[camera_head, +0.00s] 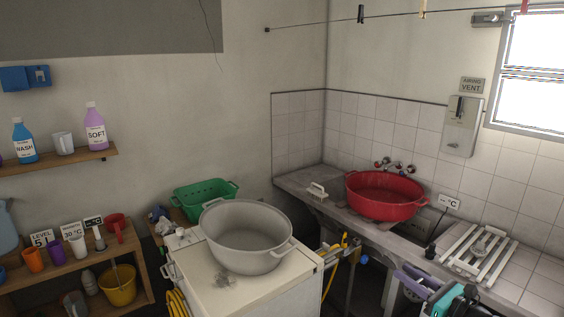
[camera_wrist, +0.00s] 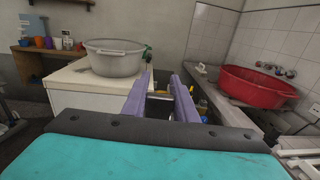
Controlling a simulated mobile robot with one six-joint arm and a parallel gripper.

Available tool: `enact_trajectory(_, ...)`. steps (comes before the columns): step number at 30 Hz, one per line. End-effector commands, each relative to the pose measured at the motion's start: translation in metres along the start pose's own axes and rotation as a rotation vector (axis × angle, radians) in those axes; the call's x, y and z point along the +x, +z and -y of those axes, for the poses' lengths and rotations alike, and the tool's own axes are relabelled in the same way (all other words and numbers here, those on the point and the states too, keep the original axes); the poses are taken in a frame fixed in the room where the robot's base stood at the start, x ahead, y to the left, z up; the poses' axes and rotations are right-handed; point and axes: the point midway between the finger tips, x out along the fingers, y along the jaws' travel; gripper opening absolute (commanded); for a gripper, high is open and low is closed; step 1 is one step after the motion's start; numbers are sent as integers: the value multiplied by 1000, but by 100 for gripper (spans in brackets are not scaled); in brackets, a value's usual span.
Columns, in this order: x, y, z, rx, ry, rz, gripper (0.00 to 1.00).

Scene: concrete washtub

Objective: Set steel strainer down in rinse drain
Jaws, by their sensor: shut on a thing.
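My gripper (camera_head: 408,279) has purple fingers and reaches in at the lower right of the head view, in front of the concrete washtub (camera_head: 402,250). In the wrist view my gripper (camera_wrist: 162,74) is shut on a small grey thing, the steel strainer (camera_wrist: 160,96), which shows only partly between the fingers. The strainer's shape is mostly hidden, and it is held in the air. I cannot make out the rinse drain in either view.
A red basin (camera_head: 387,199) rests on the washtub, with taps behind it. A white slatted rack (camera_head: 478,252) lies to its right. A large grey tub (camera_head: 246,242) stands on the white machine (camera_head: 250,295). A shelf (camera_head: 140,262) with cups is at left.

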Motion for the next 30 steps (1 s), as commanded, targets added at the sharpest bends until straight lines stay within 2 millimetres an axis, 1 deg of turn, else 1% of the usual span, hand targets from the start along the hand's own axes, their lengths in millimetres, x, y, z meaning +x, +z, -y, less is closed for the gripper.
enact_trajectory(1, 13, -3, -15, 1, 48, 0, 4)
enact_trajectory(3, 27, -7, -32, 1, 105, 0, 4)
enact_trajectory(9, 62, -17, -77, 1, 252, 0, 4)
enact_trajectory(18, 98, -26, -124, 0, 401, 0, 4)
enact_trajectory(19, 100, -27, -127, 0, 412, 0, 4)
enact_trajectory(21, 97, -37, -125, 0, 404, 0, 4)
enact_trajectory(25, 97, -44, -125, 0, 403, 0, 4)
enact_trajectory(30, 97, -48, -125, 0, 402, 0, 4)
